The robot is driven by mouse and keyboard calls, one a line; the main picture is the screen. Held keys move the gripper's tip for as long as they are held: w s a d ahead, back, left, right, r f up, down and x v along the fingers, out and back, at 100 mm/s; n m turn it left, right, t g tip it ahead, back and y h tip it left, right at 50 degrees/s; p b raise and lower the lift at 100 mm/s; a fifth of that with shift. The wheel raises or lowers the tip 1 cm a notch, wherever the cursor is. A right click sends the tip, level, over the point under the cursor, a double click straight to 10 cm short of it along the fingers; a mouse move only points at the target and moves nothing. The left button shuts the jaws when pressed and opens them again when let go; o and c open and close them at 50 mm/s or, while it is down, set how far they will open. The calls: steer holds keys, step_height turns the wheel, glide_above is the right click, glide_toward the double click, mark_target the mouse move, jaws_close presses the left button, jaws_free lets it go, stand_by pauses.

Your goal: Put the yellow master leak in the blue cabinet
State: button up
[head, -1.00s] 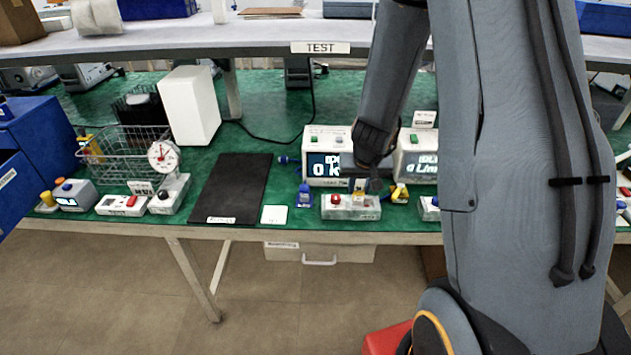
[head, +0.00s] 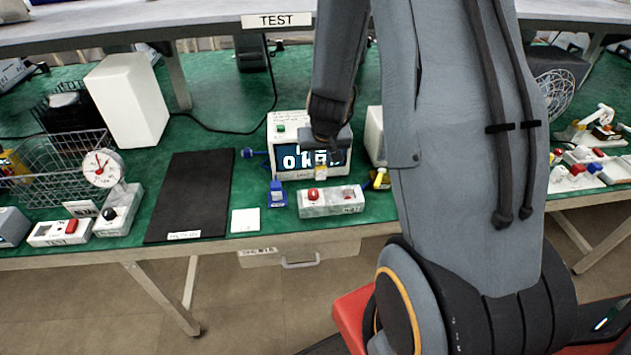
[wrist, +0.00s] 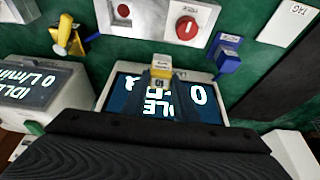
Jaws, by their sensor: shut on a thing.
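My gripper (head: 324,150) is shut on a small yellow-topped piece with a pale label, which I take as the yellow master leak (head: 321,173). It hangs below the jaws in front of a lit display unit (head: 284,157). In the wrist view the held yellow piece (wrist: 161,64) sits at the fingertips (wrist: 160,84), over the display face. Another yellow fitting (head: 380,179) stands on the bench to the right, also in the wrist view (wrist: 62,36). The blue cabinet is not in view now.
A grey box with a red knob (head: 331,201) and a blue fitting (head: 277,192) stand near the bench's front edge. A black mat (head: 190,195), wire basket (head: 60,170) and dial gauge (head: 103,168) are to the left. A shelf marked TEST (head: 279,20) overhangs the bench.

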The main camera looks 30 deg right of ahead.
mark_target(321, 174)
steer(key=shift+f+b, duration=0.55)
steer(key=shift+f, duration=2.55)
steer(key=shift+f, duration=0.15)
steer(key=o, duration=1.1)
